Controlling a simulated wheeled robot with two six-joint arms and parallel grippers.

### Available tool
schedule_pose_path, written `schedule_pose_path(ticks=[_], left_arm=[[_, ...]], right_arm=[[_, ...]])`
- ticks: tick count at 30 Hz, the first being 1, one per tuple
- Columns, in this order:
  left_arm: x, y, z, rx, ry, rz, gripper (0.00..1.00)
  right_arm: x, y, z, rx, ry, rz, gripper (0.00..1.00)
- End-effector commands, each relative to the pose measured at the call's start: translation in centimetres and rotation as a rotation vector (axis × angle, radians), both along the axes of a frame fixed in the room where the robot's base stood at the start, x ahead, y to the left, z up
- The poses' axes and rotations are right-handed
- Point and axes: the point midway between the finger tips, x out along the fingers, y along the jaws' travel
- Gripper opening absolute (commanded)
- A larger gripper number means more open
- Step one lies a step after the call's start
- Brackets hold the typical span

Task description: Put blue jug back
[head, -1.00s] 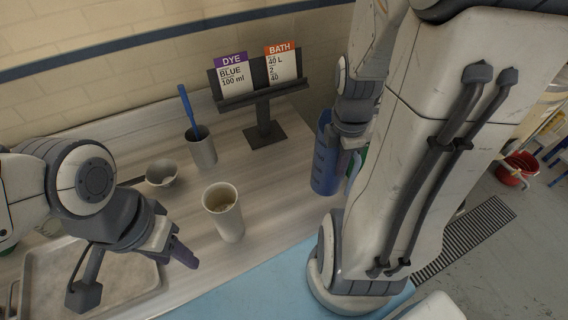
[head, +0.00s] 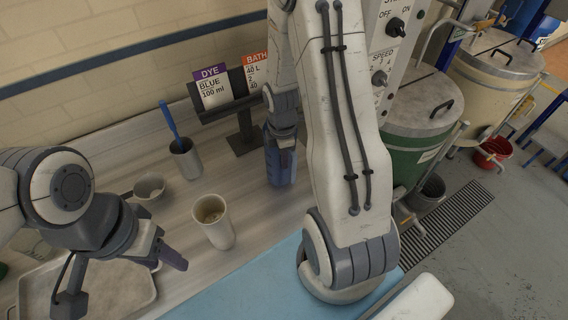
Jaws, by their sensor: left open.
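The blue jug (head: 274,167) is upright near the back right of the counter, just right of the sign stand. My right gripper (head: 284,140) is at the jug's upper part and appears shut on it; its fingers are largely hidden. I cannot tell whether the jug's base touches the counter. My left gripper (head: 172,256) is open and empty above the front left of the counter, near a metal tray.
A cream beaker (head: 224,236), a small bowl (head: 149,188) and a grey cup (head: 186,165) with a blue stirrer stand left of the jug. The sign stand (head: 246,140) is close behind. The metal tray (head: 124,292) is at front left. A green drum (head: 408,160) stands right.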

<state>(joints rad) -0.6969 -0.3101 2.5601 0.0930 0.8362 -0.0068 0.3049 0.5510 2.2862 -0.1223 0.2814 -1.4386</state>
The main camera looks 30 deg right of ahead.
Motion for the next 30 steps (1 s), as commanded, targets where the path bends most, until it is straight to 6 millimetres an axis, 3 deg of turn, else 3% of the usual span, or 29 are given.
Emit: schedule_pose_path(ticks=[6, 17, 20, 21, 30], left_arm=[[0.0, 0.0, 0.6, 0.0, 0.0, -0.001, 0.5], [0.0, 0.0, 0.3, 0.0, 0.0, -0.001, 0.5], [0.0, 0.0, 0.4, 0.0, 0.0, -0.001, 0.5], [0.0, 0.0, 0.4, 0.0, 0.0, -0.001, 0.5], [0.0, 0.0, 0.5, 0.0, 0.0, -0.001, 0.5]], right_arm=[[-0.2, 0.0, -2.7, 0.001, 0.003, -0.001, 0.0], [-0.1, -0.1, -3.1, 0.001, 0.0, -0.001, 0.0], [-0.1, -0.1, -3.1, 0.001, 0.0, -0.001, 0.3], [-0.1, -0.1, -3.1, 0.001, 0.001, -0.001, 0.33], [-0.1, -0.1, -2.9, 0.001, 0.0, -0.001, 0.33]])
